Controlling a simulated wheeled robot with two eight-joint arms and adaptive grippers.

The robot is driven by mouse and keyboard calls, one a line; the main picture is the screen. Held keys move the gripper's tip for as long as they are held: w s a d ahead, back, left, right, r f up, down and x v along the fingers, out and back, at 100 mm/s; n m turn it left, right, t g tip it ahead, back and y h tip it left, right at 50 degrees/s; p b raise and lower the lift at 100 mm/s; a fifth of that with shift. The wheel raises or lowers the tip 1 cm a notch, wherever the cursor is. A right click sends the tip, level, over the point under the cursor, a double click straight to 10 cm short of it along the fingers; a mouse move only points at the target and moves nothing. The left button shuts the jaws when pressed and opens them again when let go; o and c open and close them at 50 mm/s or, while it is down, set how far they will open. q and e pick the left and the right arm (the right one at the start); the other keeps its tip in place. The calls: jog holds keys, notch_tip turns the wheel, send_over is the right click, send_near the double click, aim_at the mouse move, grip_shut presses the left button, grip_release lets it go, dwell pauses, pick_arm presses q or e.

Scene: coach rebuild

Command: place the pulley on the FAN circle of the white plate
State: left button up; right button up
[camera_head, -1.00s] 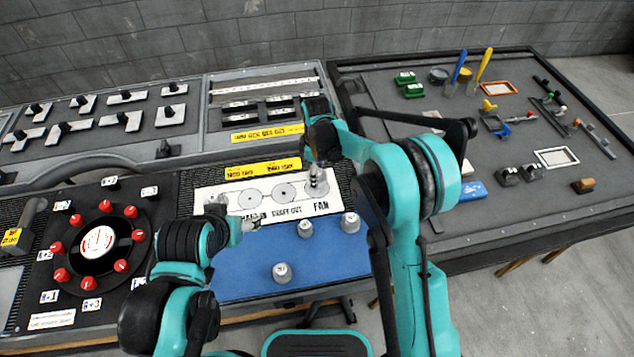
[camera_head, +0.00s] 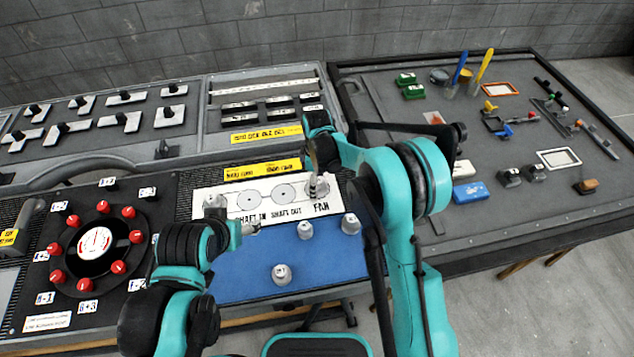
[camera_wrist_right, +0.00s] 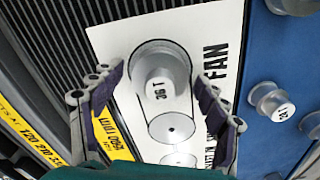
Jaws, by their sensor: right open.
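A grey pulley marked 26 T (camera_wrist_right: 160,78) stands upright on the FAN circle of the white plate (camera_wrist_right: 112,45). In the head view the pulley (camera_head: 319,188) is at the plate's right end, above the word FAN. My right gripper (camera_wrist_right: 158,95) is open, its fingers on either side of the pulley with gaps showing. In the head view the right gripper (camera_head: 316,165) is above the pulley, partly hidden by its own arm.
Grey pulleys stand on the blue mat (camera_head: 240,284): one at the front (camera_head: 281,273), one nearer the plate (camera_head: 305,230), one at right (camera_head: 351,224). The right-hand table (camera_head: 410,120) holds tools and small parts.

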jog(key=shift+r, duration=0.1)
jog(key=shift+r+p, duration=0.25)
jog(key=shift+p, duration=0.05)
jog(key=s+d+r+m+t+p, duration=0.1)
jog(key=s+d+r+m, duration=0.1)
jog(key=r, duration=0.7)
jog(key=s+d+r+m+p, duration=0.1)
jog(key=s+d+r+p, duration=0.15)
jog(key=r, duration=0.65)
jog(key=s+d+r+m+t, duration=0.1)
jog(key=s+d+m+t, duration=0.2)
jog(key=s+d+m, duration=0.3)
jog(key=s+d+r+m+t, duration=0.1)
jog(key=s+d+m+t, duration=0.2)
jog(key=s, duration=1.1)
jog(key=d+m+b, duration=0.1)
jog(key=d+m, duration=0.2)
jog(key=d, duration=0.1)
jog(key=shift+d+r+m, duration=0.15)
jog(key=shift+r+m, duration=0.1)
jog(key=shift+m, duration=0.05)
jog(key=shift+s, duration=0.1)
